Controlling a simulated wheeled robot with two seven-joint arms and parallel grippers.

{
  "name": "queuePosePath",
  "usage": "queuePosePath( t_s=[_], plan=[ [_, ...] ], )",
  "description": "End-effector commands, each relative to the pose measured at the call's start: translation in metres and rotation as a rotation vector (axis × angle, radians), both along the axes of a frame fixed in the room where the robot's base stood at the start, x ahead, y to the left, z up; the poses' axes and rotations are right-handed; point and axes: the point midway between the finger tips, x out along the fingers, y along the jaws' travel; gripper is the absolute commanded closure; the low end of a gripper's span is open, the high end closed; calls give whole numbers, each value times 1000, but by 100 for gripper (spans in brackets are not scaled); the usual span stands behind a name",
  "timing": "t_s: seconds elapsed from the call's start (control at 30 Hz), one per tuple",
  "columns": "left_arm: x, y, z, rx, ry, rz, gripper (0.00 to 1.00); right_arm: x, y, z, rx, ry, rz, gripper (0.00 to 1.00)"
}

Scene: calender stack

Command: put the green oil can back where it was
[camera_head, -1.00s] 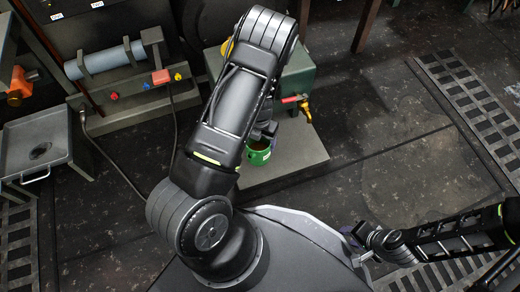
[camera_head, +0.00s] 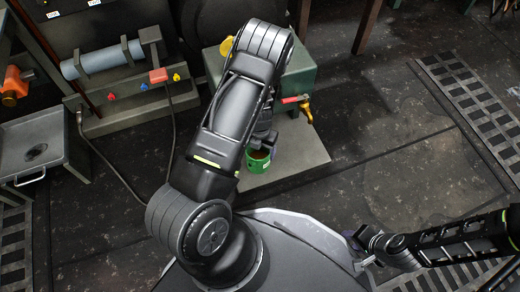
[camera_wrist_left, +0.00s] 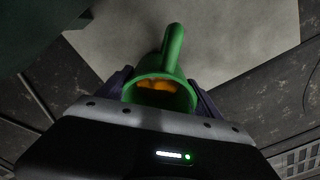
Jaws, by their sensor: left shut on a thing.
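The green oil can (camera_head: 258,165) shows in the head view just right of my left arm, over the grey slab, partly hidden by the arm. In the left wrist view the green can (camera_wrist_left: 174,62) sits between the two fingers, its opening toward the camera with orange-brown inside. My left gripper (camera_wrist_left: 165,88) is shut on it. Whether the can touches the slab cannot be told. My right gripper (camera_head: 362,250) is at the lower right, far from the can; its jaws are too small to read.
The grey slab (camera_head: 300,150) has bare room right of the can. A green box-like unit (camera_head: 300,75) with a red-handled brass tap (camera_head: 304,105) stands behind it. A metal tray (camera_head: 35,145) and a bench with a blue-grey roll (camera_head: 100,60) are at left.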

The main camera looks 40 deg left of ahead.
Motion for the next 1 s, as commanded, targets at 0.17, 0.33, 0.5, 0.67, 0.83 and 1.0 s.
queuePosePath(
  t_s=[0.17, 0.33, 0.5, 0.67, 0.83, 1.0],
  plan=[
    [0, 0, 0, 0, 0, 0, 12, 0, 0, 0, 0, 0, 0, 64],
    [0, 0, 0, 0, 0, 0, 3, 0, 0, 0, 0, 0, 0, 64],
    [0, 0, 0, 0, 0, 0, 3, 0, 0, 0, 0, 0, 0, 64],
    [0, 0, 8, 0, -1, 0, 3, -1, 0, 4, -1, 1, 0, 64],
    [0, 0, 32, 0, -1, -1, 3, -3, 1, 18, -3, 3, 2, 64],
    [1, -1, 69, 0, -2, -1, 3, -6, 1, 37, -5, 6, 4, 64]
  ],
)
